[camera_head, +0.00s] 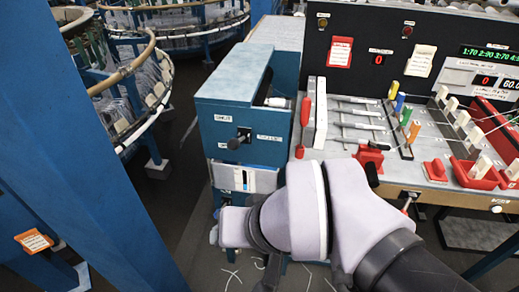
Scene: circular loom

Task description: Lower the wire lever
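No label that I can read names the wire lever, so I cannot tell which lever it is. A short black-knobbed lever (238,141) sticks out of the front of the blue box (225,115), between small labels too blurred to read with certainty. A row of levers with yellow, blue, green and orange grips (400,103) stands on the console to the right. My arm crosses the lower middle, below and in front of the blue box. Dark parts that look like my gripper (271,272) show under the pale wrist, apart from these levers. Its fingers are mostly hidden.
The grey console (340,150) carries red blocks, white-tipped levers and thin rods. A dark display panel (380,45) rises behind it. A large blue post (85,150) fills the left. The round loom frame (165,30) stands behind. Dark floor is free between post and box.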

